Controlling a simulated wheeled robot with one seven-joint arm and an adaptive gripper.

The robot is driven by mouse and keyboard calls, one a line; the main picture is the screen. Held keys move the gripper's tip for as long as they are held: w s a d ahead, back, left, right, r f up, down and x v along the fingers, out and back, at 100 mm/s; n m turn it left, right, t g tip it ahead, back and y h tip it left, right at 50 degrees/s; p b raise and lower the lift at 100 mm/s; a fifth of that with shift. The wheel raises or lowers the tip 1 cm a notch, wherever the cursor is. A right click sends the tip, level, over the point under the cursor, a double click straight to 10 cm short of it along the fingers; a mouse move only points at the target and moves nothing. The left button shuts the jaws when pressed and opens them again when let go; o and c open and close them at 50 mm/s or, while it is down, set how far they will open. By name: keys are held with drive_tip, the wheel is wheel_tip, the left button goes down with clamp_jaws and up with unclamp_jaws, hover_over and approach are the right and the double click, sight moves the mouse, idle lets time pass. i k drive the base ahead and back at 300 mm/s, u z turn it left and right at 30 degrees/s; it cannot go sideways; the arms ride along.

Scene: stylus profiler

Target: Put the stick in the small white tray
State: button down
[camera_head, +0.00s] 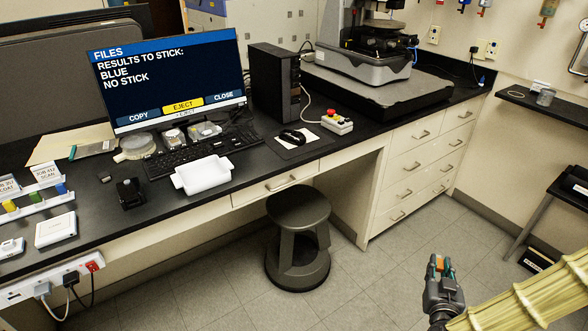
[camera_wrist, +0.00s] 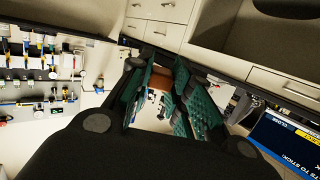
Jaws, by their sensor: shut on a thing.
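The small white tray (camera_head: 203,176) stands on the black bench in front of the keyboard, and it looks empty. My gripper (camera_head: 438,266) is at the lower right of the head view, over the floor and well away from the bench. It is shut on a small orange stick (camera_wrist: 153,106), whose orange-brown body shows between the green finger pads in the wrist view. The fingers hide part of the stick. The monitor (camera_head: 168,78) reads "RESULTS TO STICK: BLUE, NO STICK", with an EJECT button highlighted yellow.
A dark round stool (camera_head: 299,208) stands in front of the bench. A white rack (camera_head: 35,205) with small coloured pieces is at the left end. The keyboard (camera_head: 187,151), a computer tower (camera_head: 272,84) and a mouse (camera_head: 291,137) occupy the bench. The floor between my gripper and the drawers is clear.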

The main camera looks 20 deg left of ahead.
sight(203, 172)
drive_tip(key=z, duration=0.75)
drive_tip(key=i, duration=0.9)
drive_tip(key=u, duration=1.6)
